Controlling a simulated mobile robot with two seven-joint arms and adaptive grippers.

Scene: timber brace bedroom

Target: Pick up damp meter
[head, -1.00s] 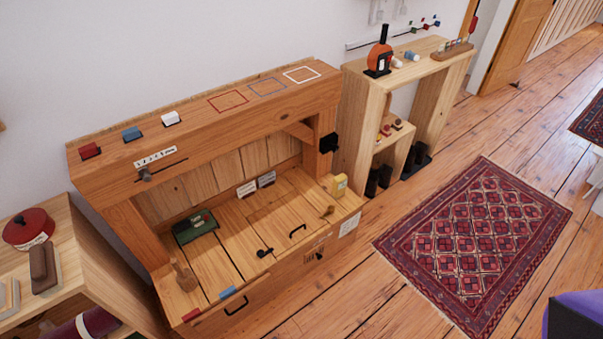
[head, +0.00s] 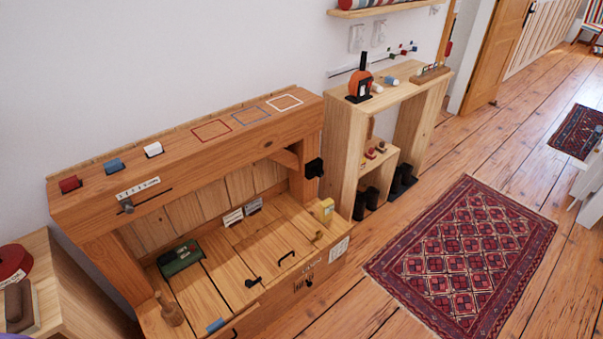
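A small upright yellow block-like device (head: 325,211) stands at the right front corner of the wooden bench's lower deck. It may be the damp meter, but it is too small to be sure. The wooden bench (head: 225,155) stands against the white wall, with a raised shelf over its plank deck. Neither of my grippers shows in the head view.
On the deck are a green case (head: 180,258), a wooden mallet-like tool (head: 170,310) and black handles. A pale shelf unit (head: 345,130) with an orange device (head: 360,83) stands to the right. A red rug (head: 465,255) lies on open floor.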

